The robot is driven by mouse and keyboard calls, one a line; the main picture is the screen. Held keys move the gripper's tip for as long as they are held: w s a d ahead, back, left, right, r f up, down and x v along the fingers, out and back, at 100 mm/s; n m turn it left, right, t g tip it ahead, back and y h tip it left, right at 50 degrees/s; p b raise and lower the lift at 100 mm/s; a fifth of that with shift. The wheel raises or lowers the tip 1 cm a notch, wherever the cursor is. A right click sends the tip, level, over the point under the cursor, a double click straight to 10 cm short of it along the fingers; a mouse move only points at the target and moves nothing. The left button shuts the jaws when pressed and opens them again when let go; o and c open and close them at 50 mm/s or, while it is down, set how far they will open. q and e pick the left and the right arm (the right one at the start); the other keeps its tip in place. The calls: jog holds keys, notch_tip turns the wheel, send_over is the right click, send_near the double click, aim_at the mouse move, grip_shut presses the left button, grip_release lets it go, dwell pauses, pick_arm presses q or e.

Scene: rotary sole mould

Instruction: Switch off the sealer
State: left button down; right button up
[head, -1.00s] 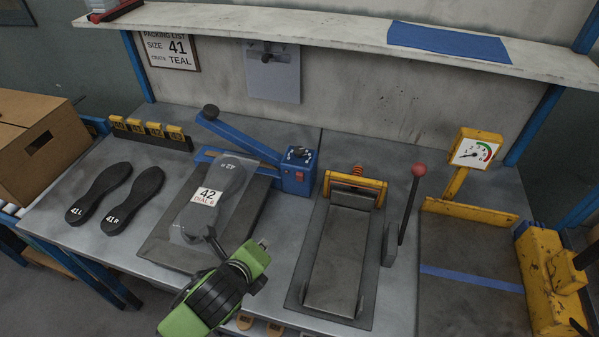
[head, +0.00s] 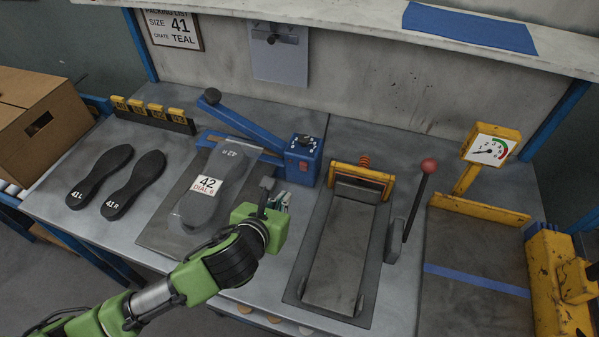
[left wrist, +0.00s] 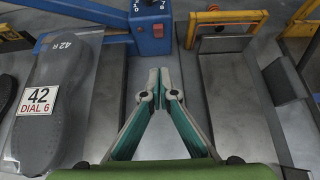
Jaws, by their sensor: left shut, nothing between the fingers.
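The sealer is a blue box (head: 306,150) with a dial on top and a red switch (head: 303,166) on its front, with a blue lever arm (head: 240,122) running left. In the left wrist view the box (left wrist: 150,38) and its red switch (left wrist: 158,30) show ahead of the fingertips. Whether the switch is on or off cannot be told. My left gripper (head: 282,199) is shut and empty, in front of the sealer box and apart from it. Its closed fingertips (left wrist: 159,80) show in the left wrist view.
A bagged sole (head: 215,180) labelled 42 lies on the sealer's plate, left of my gripper. Two black soles (head: 100,175) lie further left. Right stand a yellow-barred press (head: 340,245), a red-knobbed lever (head: 428,166) and a gauge (head: 490,150). A shelf overhangs behind.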

pick_arm(q)
jog(key=p, duration=0.1)
send_near(304, 169)
notch_tip(304, 169, down, 4)
jog(key=shift+w+d+r+p, duration=0.1)
jog(key=shift+w+d+p, duration=0.15)
jog(key=shift+w, duration=0.55)
jog(key=shift+w+d+r+p, duration=0.1)
jog(key=shift+w+d+p, duration=0.15)
jog(key=shift+w, duration=0.55)
jog(key=shift+w+d+r+p, duration=0.1)
jog(key=shift+w+d+p, duration=0.1)
jog(key=shift+w, duration=0.55)
